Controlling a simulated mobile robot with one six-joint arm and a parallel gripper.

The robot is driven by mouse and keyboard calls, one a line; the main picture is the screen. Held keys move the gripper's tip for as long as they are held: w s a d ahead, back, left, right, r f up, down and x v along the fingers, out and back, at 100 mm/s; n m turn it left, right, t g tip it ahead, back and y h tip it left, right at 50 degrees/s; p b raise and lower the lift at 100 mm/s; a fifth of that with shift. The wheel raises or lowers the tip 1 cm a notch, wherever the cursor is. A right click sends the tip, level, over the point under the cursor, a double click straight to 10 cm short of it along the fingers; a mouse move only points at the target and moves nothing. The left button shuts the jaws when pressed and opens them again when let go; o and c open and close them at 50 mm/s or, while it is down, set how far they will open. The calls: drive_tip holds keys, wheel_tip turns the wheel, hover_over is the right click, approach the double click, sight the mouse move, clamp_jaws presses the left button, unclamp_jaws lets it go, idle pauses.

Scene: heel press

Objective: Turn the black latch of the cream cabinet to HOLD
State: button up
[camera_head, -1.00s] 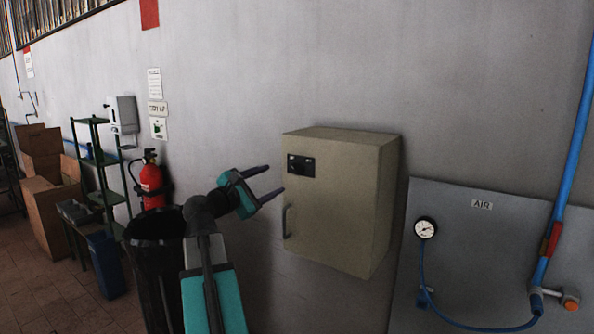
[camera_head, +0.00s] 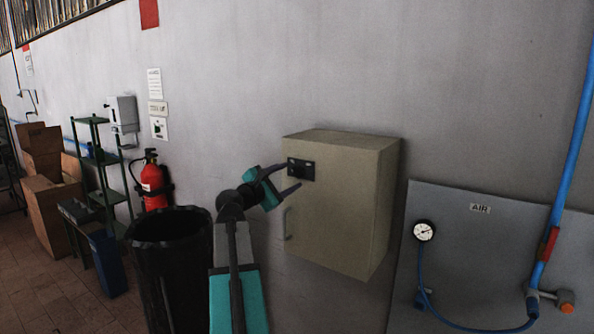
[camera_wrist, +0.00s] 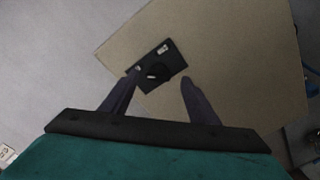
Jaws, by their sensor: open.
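The cream cabinet (camera_head: 345,210) hangs on the grey wall, with a curved handle (camera_head: 288,223) low on the left of its front. A black plate (camera_head: 306,170) with the latch sits at the front's upper left. In the wrist view the black latch (camera_wrist: 155,72) shows as a dark knob on the plate, with small pale labels beside it; their words are too small to read. My gripper (camera_head: 286,178) is open and empty, its fingertips in front of the plate. In the wrist view my gripper (camera_wrist: 157,82) has a finger either side of the knob; I cannot tell whether they touch it.
A grey panel (camera_head: 470,250) with a gauge (camera_head: 424,231) and blue hose stands right of the cabinet. A black bin (camera_head: 170,260) and a red fire extinguisher (camera_head: 154,185) are left of my arm. The wall above the cabinet is bare.

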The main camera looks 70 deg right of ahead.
sight(300, 171)
drive_tip(key=shift+p+x, duration=0.55)
drive_tip(key=shift+x, duration=1.7)
